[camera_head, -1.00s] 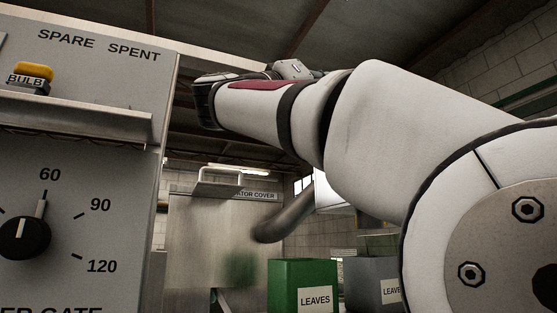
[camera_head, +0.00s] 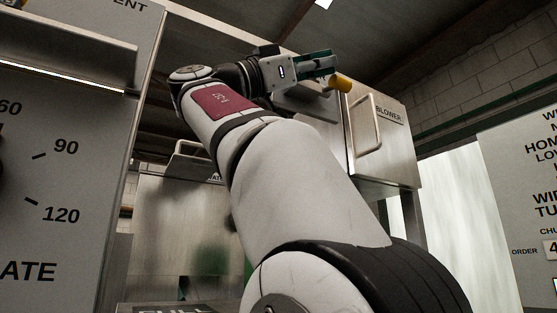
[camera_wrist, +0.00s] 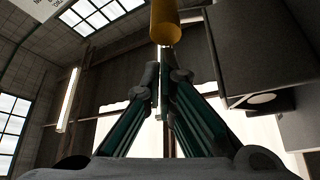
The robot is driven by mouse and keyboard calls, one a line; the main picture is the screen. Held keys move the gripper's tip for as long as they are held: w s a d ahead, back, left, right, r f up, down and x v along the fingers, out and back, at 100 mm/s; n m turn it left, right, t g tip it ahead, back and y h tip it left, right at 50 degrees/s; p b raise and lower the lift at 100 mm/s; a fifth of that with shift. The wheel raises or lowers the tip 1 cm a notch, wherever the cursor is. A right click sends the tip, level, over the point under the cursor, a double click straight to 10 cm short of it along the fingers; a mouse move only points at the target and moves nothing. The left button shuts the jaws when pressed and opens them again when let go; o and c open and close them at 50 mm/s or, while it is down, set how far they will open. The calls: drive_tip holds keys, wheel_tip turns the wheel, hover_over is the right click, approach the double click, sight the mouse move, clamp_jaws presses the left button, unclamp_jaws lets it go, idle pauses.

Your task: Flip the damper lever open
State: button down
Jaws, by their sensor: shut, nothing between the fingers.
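A yellow cylindrical knob (camera_head: 341,83), which looks like the damper lever's grip, shows high by the steel cabinet marked BLOWER (camera_head: 398,140). It also shows at the top of the wrist view (camera_wrist: 165,22), just beyond my fingertips. The rest of the lever is hidden or too small to make out. My gripper (camera_head: 330,66) has dark green fingers. It is shut and empty, with its tips close to the knob; I cannot tell whether they touch it. The fingers also show in the wrist view (camera_wrist: 160,85).
The BLOWER cabinet has a bar handle (camera_head: 367,126) on its front. A grey dial panel (camera_head: 70,200) with a shelf (camera_head: 70,60) stands at the left. A steel cover (camera_head: 178,235) is behind my arm. A lettered board (camera_head: 520,200) stands at the right.

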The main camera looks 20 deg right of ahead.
drive_tip(key=shift+f+m+g, duration=0.4)
drive_tip(key=shift+m, duration=0.5)
drive_tip(key=shift+w+f+b, duration=0.25)
drive_tip(key=shift+f+b, duration=0.55)
drive_tip(key=shift+b, duration=0.25)
drive_tip(key=shift+s+r+p, duration=0.2)
drive_tip(key=shift+r+p, duration=0.7)
drive_tip(key=shift+p, duration=0.1)
drive_tip(key=shift+r+n+t, duration=0.2)
drive_tip(key=shift+n+t, duration=0.2)
drive_tip(key=shift+n, duration=0.2)
